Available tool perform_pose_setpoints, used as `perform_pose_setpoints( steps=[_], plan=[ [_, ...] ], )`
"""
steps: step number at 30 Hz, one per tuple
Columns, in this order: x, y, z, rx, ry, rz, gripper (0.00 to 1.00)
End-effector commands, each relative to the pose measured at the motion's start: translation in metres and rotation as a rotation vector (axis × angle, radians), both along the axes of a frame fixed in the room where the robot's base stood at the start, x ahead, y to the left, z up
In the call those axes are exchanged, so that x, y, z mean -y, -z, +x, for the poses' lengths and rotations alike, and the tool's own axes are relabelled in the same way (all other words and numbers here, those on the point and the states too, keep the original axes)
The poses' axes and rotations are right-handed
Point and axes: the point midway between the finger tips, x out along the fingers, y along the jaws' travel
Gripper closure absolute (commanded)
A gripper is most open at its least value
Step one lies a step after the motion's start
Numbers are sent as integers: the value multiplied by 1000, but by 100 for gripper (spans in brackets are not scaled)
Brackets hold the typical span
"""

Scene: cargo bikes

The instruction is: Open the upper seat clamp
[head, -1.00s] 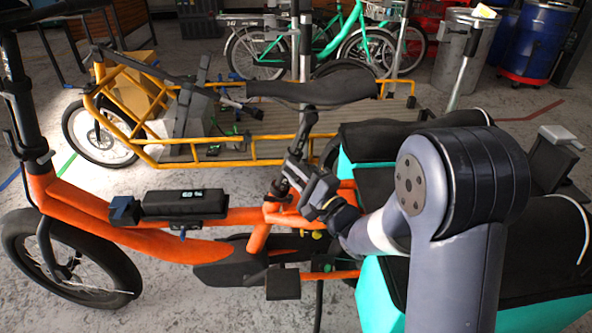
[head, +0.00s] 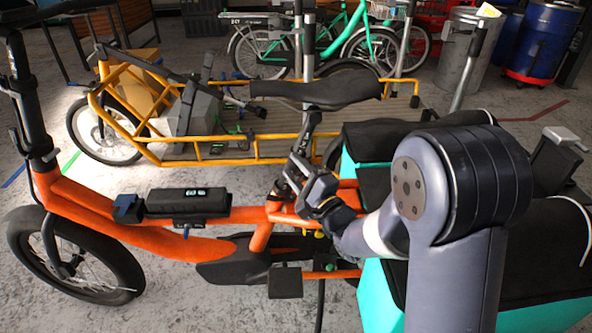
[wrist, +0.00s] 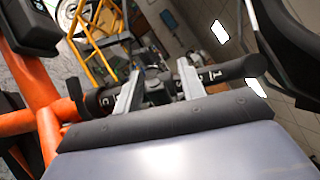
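The orange cargo bike's black saddle (head: 316,92) tops a dark seat post (head: 307,130) that runs down into the orange frame (head: 262,235). My gripper (head: 291,172) is at the lower part of this post, just above the frame. In the wrist view, the post (wrist: 221,73) with white marks runs across behind my gripper (wrist: 157,87). Its two pale fingers stand well apart. A dark clamp-like part (wrist: 154,84) shows between them; I cannot tell whether they touch it. The clamp's lever is not clear, and my gripper covers much of this area in the head view.
A black battery (head: 187,202) sits on the orange frame to the left. Black-topped turquoise bags (head: 372,290) are close to my arm on the right. A yellow cargo bike (head: 215,157) stands behind, with green bikes and a blue barrel (head: 540,42) farther back.

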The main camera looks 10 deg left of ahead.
Motion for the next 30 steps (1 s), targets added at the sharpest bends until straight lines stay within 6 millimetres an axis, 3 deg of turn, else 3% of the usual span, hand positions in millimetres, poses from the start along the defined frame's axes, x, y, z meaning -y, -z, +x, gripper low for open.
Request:
perform_pose_setpoints(
  steps=[8, 21, 30],
  plan=[
    [11, 3, -10, -2, 0, -2, 62],
    [69, 18, -64, -2, 2, 0, 62],
    [77, 20, -73, 0, 0, 0, 62]
  ],
)
